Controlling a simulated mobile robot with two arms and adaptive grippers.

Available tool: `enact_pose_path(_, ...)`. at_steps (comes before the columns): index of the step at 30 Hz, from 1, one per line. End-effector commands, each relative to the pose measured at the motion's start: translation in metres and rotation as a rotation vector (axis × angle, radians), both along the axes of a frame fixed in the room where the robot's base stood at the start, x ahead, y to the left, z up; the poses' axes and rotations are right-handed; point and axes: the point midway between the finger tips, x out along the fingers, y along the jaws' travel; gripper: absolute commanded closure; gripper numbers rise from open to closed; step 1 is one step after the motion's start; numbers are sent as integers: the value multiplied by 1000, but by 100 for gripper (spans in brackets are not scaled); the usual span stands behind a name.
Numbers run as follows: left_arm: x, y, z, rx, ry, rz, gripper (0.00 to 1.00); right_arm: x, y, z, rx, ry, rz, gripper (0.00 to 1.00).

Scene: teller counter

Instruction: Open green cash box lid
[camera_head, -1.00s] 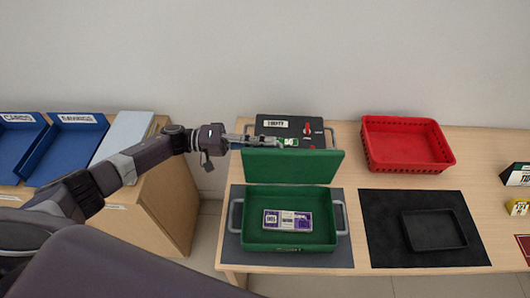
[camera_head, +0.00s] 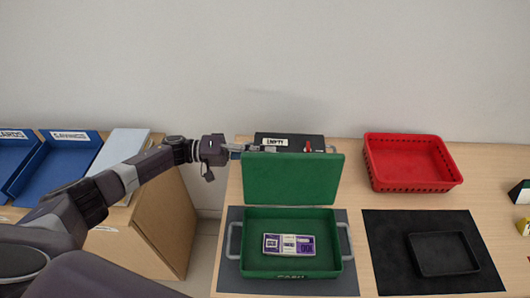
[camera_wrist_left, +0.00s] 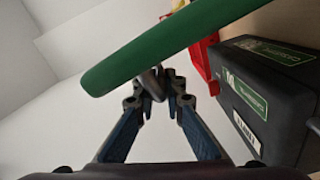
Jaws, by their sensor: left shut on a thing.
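The green cash box (camera_head: 335,270) stands on a dark mat, its lid (camera_head: 292,180) raised nearly upright at the back. Inside lies a purple and white banded bundle (camera_head: 289,244). My left gripper (camera_head: 262,148) is at the top edge of the lid, on its left half. In the left wrist view my left gripper (camera_wrist_left: 158,82) is shut at the edge of the green lid (camera_wrist_left: 170,42), with its fingertips partly hidden behind it. My right gripper is not in view.
A black box labelled EMPTY (camera_head: 290,138) stands close behind the lid. To the right are a red basket (camera_head: 410,186) and a black tray (camera_head: 443,272) on a black mat (camera_head: 388,245). Blue trays (camera_head: 62,165) are at the left.

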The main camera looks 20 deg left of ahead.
Motion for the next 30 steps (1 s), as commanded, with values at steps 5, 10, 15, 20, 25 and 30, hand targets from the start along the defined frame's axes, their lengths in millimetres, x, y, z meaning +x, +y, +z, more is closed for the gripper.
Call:
enact_pose_path(5, -5, -4, -8, 6, 9, -10, 84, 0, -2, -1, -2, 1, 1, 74)
enact_pose_path(10, -4, -3, -6, 5, 7, -8, 74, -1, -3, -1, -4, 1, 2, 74)
enact_pose_path(15, -3, -2, -4, 4, 5, -6, 74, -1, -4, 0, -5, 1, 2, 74)
enact_pose_path(20, -3, 2, -3, 3, 4, -4, 74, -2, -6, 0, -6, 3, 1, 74)
enact_pose_path(25, -9, 26, -4, 6, 6, -1, 74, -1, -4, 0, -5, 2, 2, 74)
enact_pose_path(30, -20, 62, -4, 6, 6, -2, 74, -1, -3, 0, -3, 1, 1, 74)
